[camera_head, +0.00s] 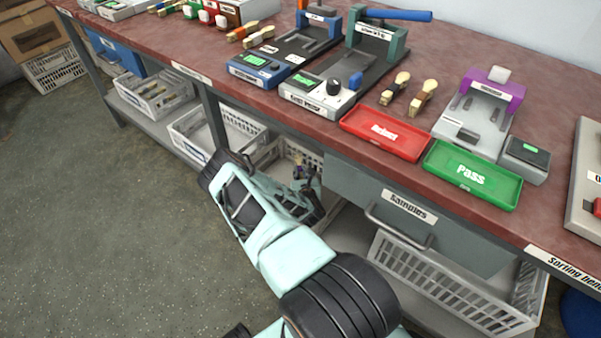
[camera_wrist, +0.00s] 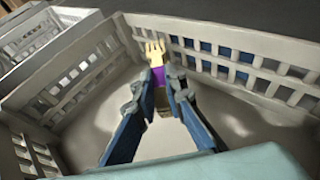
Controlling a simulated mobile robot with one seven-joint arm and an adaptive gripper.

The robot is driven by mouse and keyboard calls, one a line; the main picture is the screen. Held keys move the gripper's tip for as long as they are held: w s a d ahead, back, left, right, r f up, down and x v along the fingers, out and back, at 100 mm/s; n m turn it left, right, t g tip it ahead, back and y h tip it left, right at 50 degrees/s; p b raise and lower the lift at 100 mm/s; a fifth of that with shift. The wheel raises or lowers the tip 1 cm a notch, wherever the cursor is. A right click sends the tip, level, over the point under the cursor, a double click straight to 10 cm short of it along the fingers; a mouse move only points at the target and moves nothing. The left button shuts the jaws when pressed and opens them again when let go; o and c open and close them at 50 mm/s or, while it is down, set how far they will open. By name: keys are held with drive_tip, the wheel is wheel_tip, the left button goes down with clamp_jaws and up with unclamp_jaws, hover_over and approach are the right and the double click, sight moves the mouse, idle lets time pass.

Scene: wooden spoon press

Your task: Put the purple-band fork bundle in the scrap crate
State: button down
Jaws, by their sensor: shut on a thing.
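The purple-band fork bundle (camera_wrist: 156,54) is pale wood with its tines pointing away from me in the wrist view. My gripper (camera_wrist: 163,88) is shut on it around the band. The bundle is over the inside of a white slatted crate (camera_wrist: 85,78), apart from the far wall as far as I can tell. In the head view my gripper (camera_head: 304,182) reaches under the bench at this crate (camera_head: 310,157), and the bundle is mostly hidden. No label shows on this crate, so I cannot tell whether it is the scrap crate.
The crate floor around the bundle looks empty. More white crates (camera_head: 155,100) stand to the left on the lower shelf. The samples drawer (camera_head: 440,226) is to the right of my gripper, above another crate (camera_head: 460,290). The bench top (camera_head: 330,135) overhangs the shelf.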

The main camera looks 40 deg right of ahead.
drive_tip(key=shift+f, duration=0.6)
drive_tip(key=c, duration=2)
unclamp_jaws()
drive_tip(key=shift+r, duration=0.2)
drive_tip(key=p+v, duration=0.1)
drive_tip(key=v, duration=0.3)
drive_tip(key=p+v, duration=0.2)
drive_tip(key=v, duration=0.2)
drive_tip(key=p+v, duration=0.1)
drive_tip(key=v, duration=0.3)
drive_tip(key=shift+r, duration=0.4)
